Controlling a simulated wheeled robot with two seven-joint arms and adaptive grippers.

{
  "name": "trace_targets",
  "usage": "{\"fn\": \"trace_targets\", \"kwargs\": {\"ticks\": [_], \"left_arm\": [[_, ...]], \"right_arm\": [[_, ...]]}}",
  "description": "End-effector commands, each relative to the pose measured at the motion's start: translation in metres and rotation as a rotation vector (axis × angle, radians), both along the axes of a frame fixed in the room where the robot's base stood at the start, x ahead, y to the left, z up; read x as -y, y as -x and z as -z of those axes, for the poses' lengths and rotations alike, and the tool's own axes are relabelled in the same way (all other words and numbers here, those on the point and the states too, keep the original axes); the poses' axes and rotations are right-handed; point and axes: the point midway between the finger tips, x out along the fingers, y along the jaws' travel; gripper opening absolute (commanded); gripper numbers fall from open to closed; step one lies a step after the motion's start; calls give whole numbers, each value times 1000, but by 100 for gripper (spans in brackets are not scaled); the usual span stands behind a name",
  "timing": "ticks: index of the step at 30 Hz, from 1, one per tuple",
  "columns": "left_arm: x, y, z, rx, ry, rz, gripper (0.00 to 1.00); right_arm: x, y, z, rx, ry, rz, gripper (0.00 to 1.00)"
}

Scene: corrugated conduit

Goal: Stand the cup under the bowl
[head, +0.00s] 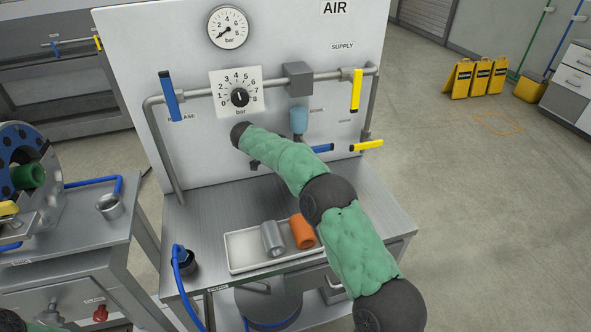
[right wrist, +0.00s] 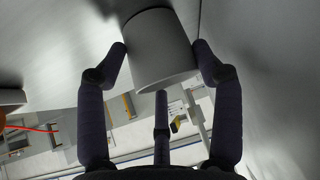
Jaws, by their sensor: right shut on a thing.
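The bowl (head: 299,120) is a small blue rounded part hanging beneath a grey block on the pipe of the white panel. My right gripper (right wrist: 160,58) is shut on a plain grey cylinder, the cup (right wrist: 158,50), with fingertips against its sides. In the head view my green right arm reaches over the bench towards the panel, below and left of the bowl. It hides most of the gripper and the cup, so I cannot tell the gap between cup and bowl. My left gripper is not in view.
A white tray (head: 240,268) on the steel bench holds a grey cylinder (head: 272,239) and an orange cylinder (head: 301,231). A blue lever (head: 322,148) and a yellow lever (head: 366,146) stick out low on the panel.

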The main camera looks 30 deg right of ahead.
Motion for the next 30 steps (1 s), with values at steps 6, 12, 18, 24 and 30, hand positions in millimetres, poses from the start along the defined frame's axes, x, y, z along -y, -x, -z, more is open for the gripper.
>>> {"fn": "trace_targets", "kwargs": {"ticks": [6, 12, 18, 24, 30], "left_arm": [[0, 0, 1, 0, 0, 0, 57], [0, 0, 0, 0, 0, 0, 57], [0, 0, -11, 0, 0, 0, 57], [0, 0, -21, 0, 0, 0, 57], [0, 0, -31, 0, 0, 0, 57]], "right_arm": [[0, 0, 1, 0, 0, 0, 77], [0, 0, 0, 0, 0, 0, 77], [-9, -1, -13, 0, 0, -1, 77], [-49, -3, -11, -3, 0, -5, 77], [-90, -6, -11, -2, 0, -4, 77]]}}
